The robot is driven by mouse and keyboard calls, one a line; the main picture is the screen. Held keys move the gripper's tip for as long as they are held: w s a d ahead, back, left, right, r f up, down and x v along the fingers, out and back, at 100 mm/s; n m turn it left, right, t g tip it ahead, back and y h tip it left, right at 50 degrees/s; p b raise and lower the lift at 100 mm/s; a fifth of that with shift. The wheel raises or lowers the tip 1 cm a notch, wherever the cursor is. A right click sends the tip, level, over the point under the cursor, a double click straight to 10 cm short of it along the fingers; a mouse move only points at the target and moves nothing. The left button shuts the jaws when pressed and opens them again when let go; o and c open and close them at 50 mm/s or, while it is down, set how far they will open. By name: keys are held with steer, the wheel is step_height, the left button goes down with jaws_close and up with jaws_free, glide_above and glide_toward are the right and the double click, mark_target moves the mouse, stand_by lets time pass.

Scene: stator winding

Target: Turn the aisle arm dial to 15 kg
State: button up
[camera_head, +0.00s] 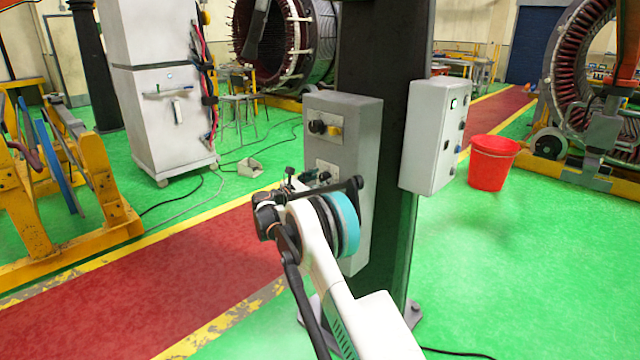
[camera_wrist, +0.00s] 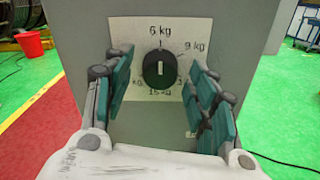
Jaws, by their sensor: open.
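The aisle arm dial (camera_wrist: 159,69) is a round black knob on a pale plate (camera_wrist: 125,33) in the wrist view. Its white line stands upright, in line with the 6 kg mark above. The plate reads 9 kg at upper right and 15 kg below; other labels are partly hidden by my fingers. My gripper (camera_wrist: 158,78) is open, with one teal-padded finger on each side of the dial and gaps between. In the head view my gripper (camera_head: 306,180) is at the lower plate of the grey box (camera_head: 358,150); the dial there is mostly hidden.
A black knob (camera_head: 318,127) with a yellow label sits higher on the grey box. The box is on a dark column (camera_head: 385,60), with a white switch box (camera_head: 425,140) to the right. A red bucket (camera_head: 492,162) stands on the green floor. A white cabinet (camera_head: 165,120) stands at left.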

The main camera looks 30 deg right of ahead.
steer(key=shift+w+d, duration=0.1)
steer(key=shift+d, duration=0.2)
steer(key=c, duration=1)
steer(key=shift+c, duration=0.2)
